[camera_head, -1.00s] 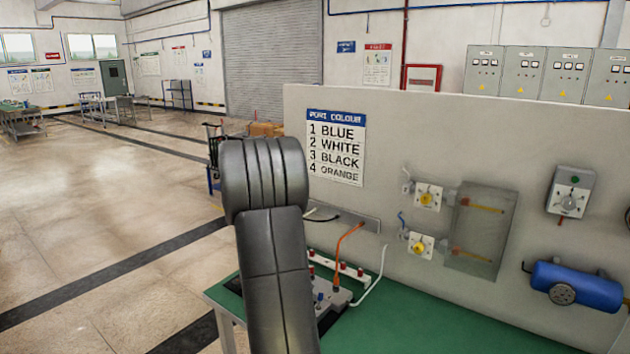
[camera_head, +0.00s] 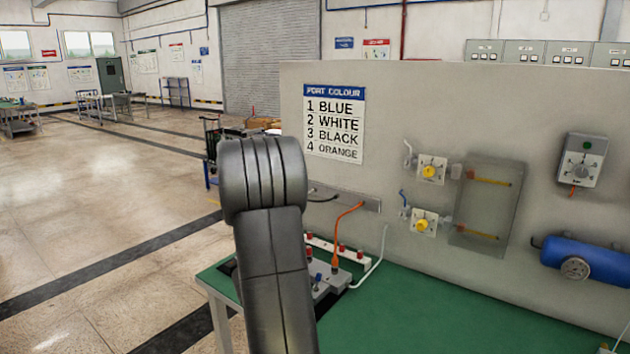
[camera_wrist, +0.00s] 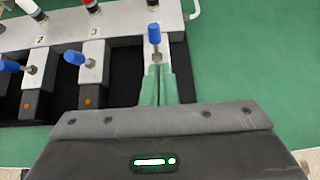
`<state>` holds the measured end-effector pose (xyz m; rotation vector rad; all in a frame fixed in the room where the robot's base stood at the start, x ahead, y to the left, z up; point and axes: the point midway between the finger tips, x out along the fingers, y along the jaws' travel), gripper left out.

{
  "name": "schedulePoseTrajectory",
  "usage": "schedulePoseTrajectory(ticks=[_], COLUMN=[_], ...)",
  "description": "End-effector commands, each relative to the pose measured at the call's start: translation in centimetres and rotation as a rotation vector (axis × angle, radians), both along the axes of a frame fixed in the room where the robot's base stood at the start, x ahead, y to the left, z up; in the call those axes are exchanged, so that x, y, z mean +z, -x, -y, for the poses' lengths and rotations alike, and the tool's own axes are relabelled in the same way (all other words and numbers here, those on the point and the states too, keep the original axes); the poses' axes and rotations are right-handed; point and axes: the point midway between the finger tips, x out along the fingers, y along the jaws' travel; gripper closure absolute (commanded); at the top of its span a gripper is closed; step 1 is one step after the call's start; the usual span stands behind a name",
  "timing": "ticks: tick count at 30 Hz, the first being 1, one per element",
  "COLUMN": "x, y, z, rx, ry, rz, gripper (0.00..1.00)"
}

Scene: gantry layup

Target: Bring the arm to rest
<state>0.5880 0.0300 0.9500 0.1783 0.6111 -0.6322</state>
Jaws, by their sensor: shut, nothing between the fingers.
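My gripper (camera_wrist: 158,75) shows in the wrist view with its green fingers together and nothing between them. Its tips are close to a blue-tipped lever (camera_wrist: 154,36), just below it in the picture; whether they touch I cannot tell. My dark arm stands in the middle of the head view and hides the gripper there.
A grey numbered block (camera_wrist: 95,50) with more blue-tipped levers (camera_wrist: 75,57) lies on the green bench (camera_head: 430,310). An orange cable (camera_head: 338,232) rises beside it. Behind stands a panel with a port colour sign (camera_head: 334,122), yellow knobs (camera_head: 428,172) and a blue cylinder (camera_head: 585,262).

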Motion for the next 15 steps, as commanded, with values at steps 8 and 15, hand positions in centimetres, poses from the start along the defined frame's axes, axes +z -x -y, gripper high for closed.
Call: schedulePoseTrajectory(ticks=[8, 15], x=[-1.6, -1.6], y=[0.7, 2.8], z=[-0.8, -2.5], rx=[0.013, 0.024], ry=[0.042, 0.055], rz=[0.082, 0.12], gripper=[1.0, 1.0])
